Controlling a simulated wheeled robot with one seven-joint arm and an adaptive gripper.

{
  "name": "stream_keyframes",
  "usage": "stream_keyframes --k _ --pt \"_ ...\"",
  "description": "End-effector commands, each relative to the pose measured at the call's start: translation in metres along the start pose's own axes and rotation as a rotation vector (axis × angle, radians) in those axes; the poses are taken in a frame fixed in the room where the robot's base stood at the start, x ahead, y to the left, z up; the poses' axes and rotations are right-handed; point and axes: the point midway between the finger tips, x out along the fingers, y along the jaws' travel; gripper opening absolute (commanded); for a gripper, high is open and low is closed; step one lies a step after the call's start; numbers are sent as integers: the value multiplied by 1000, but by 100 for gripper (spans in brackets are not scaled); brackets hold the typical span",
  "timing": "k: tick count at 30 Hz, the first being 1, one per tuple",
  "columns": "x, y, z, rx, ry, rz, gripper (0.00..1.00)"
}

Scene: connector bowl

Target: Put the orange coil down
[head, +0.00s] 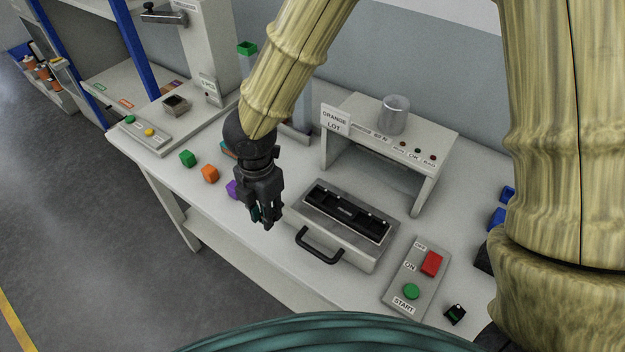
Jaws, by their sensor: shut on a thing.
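My gripper (262,222) points down over the front part of the bench, left of the grey case with the black handle. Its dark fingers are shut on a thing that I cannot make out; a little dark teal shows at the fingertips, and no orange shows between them. An orange block (209,174) sits on the bench to the left of my gripper, apart from it. I cannot tell whether it is a coil. No other orange coil is clear on the bench.
A green block (187,158) and a purple block (232,188) are near my gripper. The grey case (335,228) is on its right, with the stand labelled ORANGE LOT (440,140) behind. A button panel (412,285) is at front right. Bench left of the case is partly free.

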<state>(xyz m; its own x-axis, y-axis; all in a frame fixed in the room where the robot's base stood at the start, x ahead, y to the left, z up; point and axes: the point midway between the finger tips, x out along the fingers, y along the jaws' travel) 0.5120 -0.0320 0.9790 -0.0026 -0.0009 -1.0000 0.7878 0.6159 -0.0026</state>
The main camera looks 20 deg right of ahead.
Motion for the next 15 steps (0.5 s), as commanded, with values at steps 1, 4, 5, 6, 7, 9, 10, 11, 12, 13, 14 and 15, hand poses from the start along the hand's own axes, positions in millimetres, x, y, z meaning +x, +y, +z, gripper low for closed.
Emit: stream_keyframes --k 1,4,5,6,7,9,10,11,12,13,14,15 --pt "-2 -2 8 3 2 0 5" --pt "-1 -5 27 5 2 0 5" --pt "0 -6 33 5 3 0 5" --pt "0 -8 40 5 3 -1 5" --pt "1 -9 47 5 3 -1 5" --pt "2 -12 61 6 3 0 5" --pt "3 -13 67 6 3 0 5" --pt "4 -14 73 7 3 -1 5" --pt "4 -16 81 6 3 0 5" --pt "4 -16 87 5 3 1 5" --pt "5 -18 93 6 3 0 5" --pt "6 -19 100 6 3 0 5"
